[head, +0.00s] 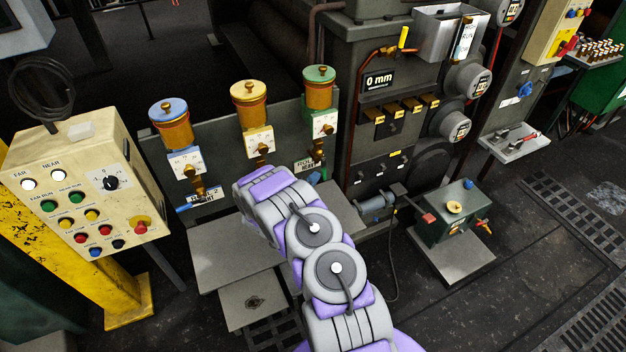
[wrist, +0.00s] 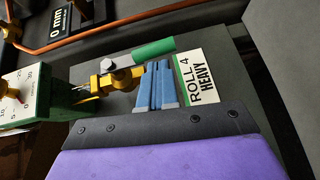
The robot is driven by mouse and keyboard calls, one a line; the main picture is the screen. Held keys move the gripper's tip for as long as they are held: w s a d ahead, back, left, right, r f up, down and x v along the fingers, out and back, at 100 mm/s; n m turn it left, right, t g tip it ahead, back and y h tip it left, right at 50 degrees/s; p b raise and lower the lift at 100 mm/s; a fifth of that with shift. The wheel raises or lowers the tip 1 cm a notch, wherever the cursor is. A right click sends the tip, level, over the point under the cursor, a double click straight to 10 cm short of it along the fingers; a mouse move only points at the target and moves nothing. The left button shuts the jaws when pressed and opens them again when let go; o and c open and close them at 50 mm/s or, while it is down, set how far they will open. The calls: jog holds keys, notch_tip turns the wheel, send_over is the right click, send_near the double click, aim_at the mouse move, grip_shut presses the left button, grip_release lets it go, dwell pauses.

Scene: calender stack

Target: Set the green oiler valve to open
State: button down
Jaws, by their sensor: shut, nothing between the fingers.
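The green oiler (head: 319,87) stands rightmost of three oilers in the head view, with a dial below its cup. Its valve has a green handle (wrist: 153,50) and a brass body (wrist: 100,82) with a grey bolt head. In the wrist view the handle reaches right from the bolt, slanting slightly up. My gripper (wrist: 158,66) is shut and empty. Its blue-grey fingertips appear just below the handle in the picture; whether they touch it I cannot tell. In the head view my arm hides part of the area below the oilers.
A "ROLL 4 HEAVY" label (wrist: 196,84) lies right of the fingers. The blue oiler (head: 171,124) and yellow oiler (head: 249,104) stand left of the green one. A copper pipe (wrist: 80,40) crosses behind. A button panel (head: 85,195) stands at the left.

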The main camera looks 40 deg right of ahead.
jog(key=shift+s+d+f+n+t+h, duration=0.15)
jog(key=shift+s+d+n+t+h, duration=0.25)
jog(key=shift+h, duration=0.3)
jog(key=shift+d, duration=0.2)
jog(key=shift+a+p, duration=0.1)
jog(key=shift+p, duration=0.2)
